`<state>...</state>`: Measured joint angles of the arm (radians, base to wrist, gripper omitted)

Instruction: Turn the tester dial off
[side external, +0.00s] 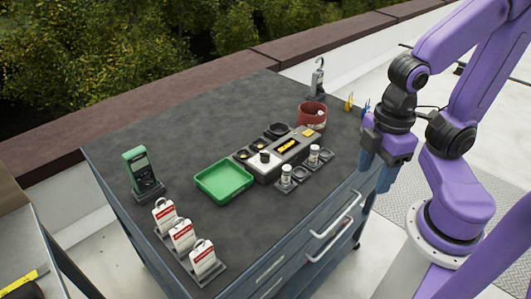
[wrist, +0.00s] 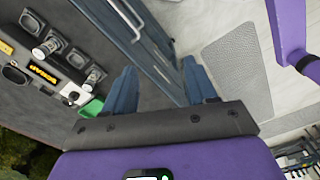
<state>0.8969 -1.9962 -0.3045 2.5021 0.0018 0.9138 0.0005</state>
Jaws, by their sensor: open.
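A green handheld tester (side external: 137,163) with a dark face stands upright in a black holder at the left of the grey tabletop. Its dial (side external: 147,182) is small, and I cannot read its setting. My gripper (side external: 378,178) is open and empty beyond the right edge of the cabinet, far from the tester. In the wrist view its two blue fingers (wrist: 160,70) are spread apart over the drawer front. The tester does not show in the wrist view.
Small jars (side external: 286,175), a red pot (side external: 311,114) and several white tags (side external: 183,236) stand on the cabinet top (side external: 130,235). Drawer handles (side external: 330,222) stick out in front.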

